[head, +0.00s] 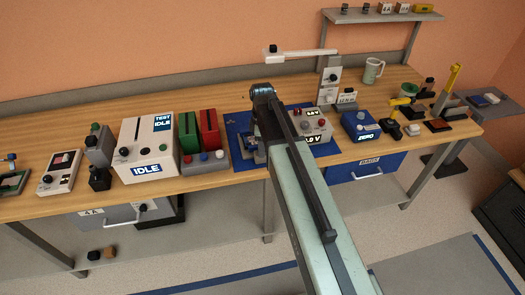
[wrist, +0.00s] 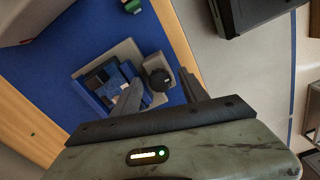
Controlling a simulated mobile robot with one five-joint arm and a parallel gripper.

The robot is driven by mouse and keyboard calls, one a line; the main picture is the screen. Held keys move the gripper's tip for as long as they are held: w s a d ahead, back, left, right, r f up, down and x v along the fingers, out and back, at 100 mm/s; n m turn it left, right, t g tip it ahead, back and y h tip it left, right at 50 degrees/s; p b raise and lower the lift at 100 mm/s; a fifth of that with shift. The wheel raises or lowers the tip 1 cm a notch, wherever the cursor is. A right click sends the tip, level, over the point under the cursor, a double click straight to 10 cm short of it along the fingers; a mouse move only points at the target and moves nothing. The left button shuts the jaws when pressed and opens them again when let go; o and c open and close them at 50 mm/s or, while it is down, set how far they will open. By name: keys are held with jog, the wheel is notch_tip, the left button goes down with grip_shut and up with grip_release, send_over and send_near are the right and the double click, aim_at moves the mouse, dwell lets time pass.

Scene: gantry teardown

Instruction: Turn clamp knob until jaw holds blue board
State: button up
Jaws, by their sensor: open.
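The clamp (wrist: 128,52) has a pale grey base and lies on a blue mat (wrist: 75,45) in the wrist view. The blue board (wrist: 92,92) sits in it, left of the knob. The round black clamp knob (wrist: 158,77) is on the clamp's right side. My gripper (wrist: 160,80) is open, with one finger to each side of the knob in the picture. I cannot tell whether either finger touches it. The left finger hides part of the clamp and the jaw's contact with the board. In the head view my arm covers most of the clamp.
Red and green modules (head: 208,132) and a white tester (head: 148,140) stand to the left. A blue box (head: 358,125) is farther right. A wall shelf (head: 385,15) is above.

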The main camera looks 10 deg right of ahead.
jog(key=shift+r, duration=0.1)
grip_shut()
